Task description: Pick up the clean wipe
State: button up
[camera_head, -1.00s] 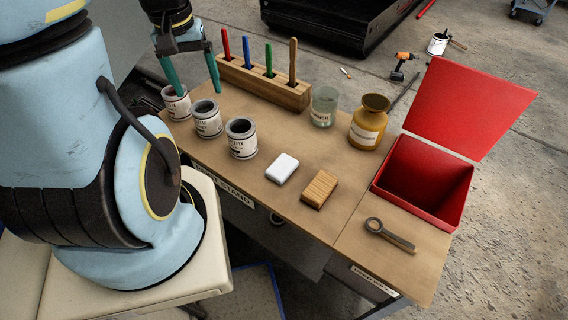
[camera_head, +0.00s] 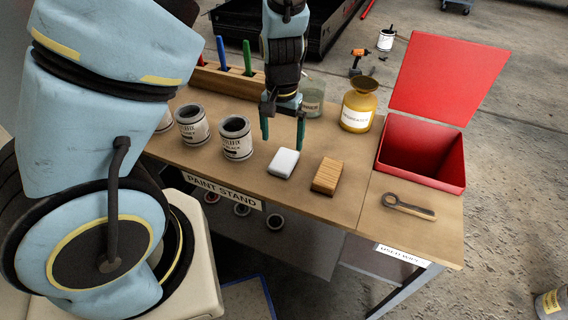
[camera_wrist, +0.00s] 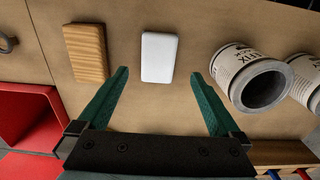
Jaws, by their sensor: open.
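The clean wipe (camera_head: 284,163) is a white, flat, rounded block lying on the wooden paint stand top, between a dark-mouthed can and a wooden block. In the wrist view the wipe (camera_wrist: 159,57) lies just beyond my fingertips, about midway between them. My gripper (camera_head: 283,143) is open and empty, its green fingers pointing down above the table on the far side of the wipe. The gripper (camera_wrist: 160,73) in the wrist view has its fingers spread wider than the wipe, with nothing between them touching.
A wooden block (camera_head: 326,175) lies right of the wipe; a paint can (camera_head: 236,138) stands left. A glass jar (camera_head: 312,98), a yellow bottle (camera_head: 358,107) and a brush holder (camera_head: 212,82) stand behind. An open red bin (camera_head: 464,170) and a ring-ended tool (camera_head: 409,207) are at right.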

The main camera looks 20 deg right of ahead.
aim_at(284, 159)
jog(key=f, duration=0.7)
jog(key=shift+w+d+f, duration=0.15)
jog(key=shift+d+f, duration=0.15)
jog(key=shift+f, duration=0.05)
jog(key=c, duration=1.3)
jog(key=shift+o, duration=0.2)
notch_tip(284, 159, up, 10)
jog(key=shift+p, duration=0.45)
